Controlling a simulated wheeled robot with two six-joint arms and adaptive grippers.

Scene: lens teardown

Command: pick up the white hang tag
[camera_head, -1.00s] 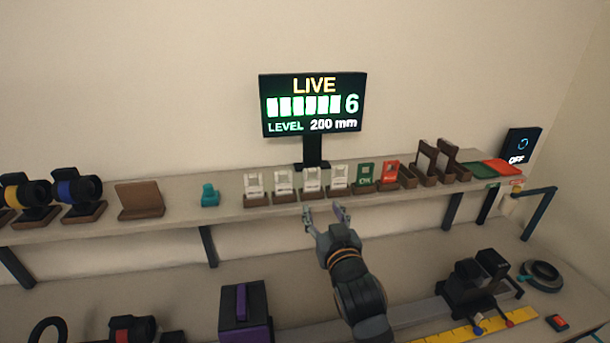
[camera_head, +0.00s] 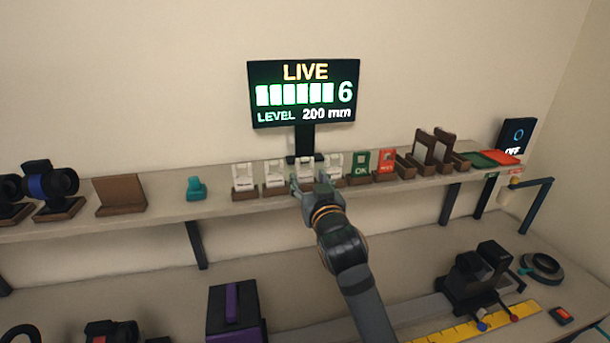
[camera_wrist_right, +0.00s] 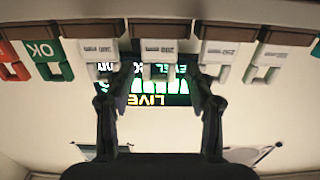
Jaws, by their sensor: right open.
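Several white hang tags stand in small brown holders along the upper shelf, such as the leftmost one (camera_head: 243,176) and the one beside it (camera_head: 274,173). My right gripper (camera_head: 309,182) is open at a middle white tag (camera_head: 305,167), partly covering it in the head view. In the right wrist view the picture is upside down; the open fingers (camera_wrist_right: 160,90) stand on either side of that white tag (camera_wrist_right: 160,60), and nothing shows clamped between them. Other white tags show to each side, close to the fingers. My left gripper is not in view.
A green OK tag (camera_head: 361,163) and a red tag (camera_head: 386,161) stand right of the white ones. A lit sign (camera_head: 305,94) stands behind. A teal object (camera_head: 196,189) sits on the shelf (camera_head: 165,208) to the left, with bare shelf around it.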

